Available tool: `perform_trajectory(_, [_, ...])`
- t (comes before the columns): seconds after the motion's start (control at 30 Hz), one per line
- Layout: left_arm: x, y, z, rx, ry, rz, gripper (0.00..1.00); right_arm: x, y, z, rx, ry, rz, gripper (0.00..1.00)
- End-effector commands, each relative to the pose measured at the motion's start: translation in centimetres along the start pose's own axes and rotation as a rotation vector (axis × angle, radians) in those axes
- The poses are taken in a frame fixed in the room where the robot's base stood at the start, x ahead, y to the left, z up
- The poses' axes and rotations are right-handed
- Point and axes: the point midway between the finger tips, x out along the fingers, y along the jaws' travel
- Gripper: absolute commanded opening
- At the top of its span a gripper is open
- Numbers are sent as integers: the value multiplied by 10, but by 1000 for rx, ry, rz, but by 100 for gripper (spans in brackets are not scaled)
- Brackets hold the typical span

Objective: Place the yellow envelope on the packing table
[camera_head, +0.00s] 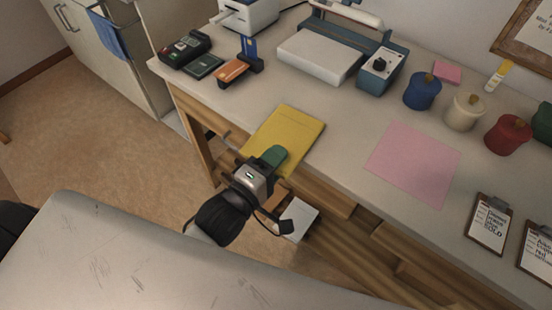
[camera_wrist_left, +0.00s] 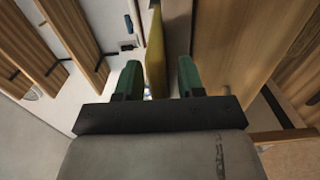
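The yellow envelope (camera_head: 290,130) lies flat on the pale tabletop (camera_head: 345,115), its near end sticking out past the front edge. My left gripper (camera_head: 272,157) is at that overhanging end; one green finger shows over it in the head view. In the left wrist view, the two green fingers (camera_wrist_left: 160,78) stand apart, with the envelope (camera_wrist_left: 155,52) seen edge-on between them, nearer the left finger. A gap shows on the right side; contact on the left cannot be told. Which surface is the packing table is not marked. My right gripper is not in view.
A pink sheet (camera_head: 412,165) lies right of the envelope, with clear tabletop between. Behind are a card terminal (camera_head: 185,48), an orange card holder (camera_head: 237,69) and a sealing machine (camera_head: 320,52). Jars, including a blue one (camera_head: 422,92), and clipboards (camera_head: 490,222) stand or lie at right.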

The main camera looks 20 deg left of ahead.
Motion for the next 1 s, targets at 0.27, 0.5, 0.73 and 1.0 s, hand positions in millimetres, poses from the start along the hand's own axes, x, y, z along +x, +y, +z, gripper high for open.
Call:
perform_trajectory(0.27, [-8, 2, 0, -1, 0, -4, 39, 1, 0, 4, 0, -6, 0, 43])
perform_trajectory(0.5, [-51, 1, 0, -1, 0, -6, 39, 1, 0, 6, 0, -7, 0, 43])
perform_trajectory(0.73, [-92, 2, 0, -1, 0, -5, 39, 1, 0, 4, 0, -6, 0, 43])
perform_trajectory(1.0, [-117, 3, 0, -1, 1, -1, 39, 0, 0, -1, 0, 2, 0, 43])
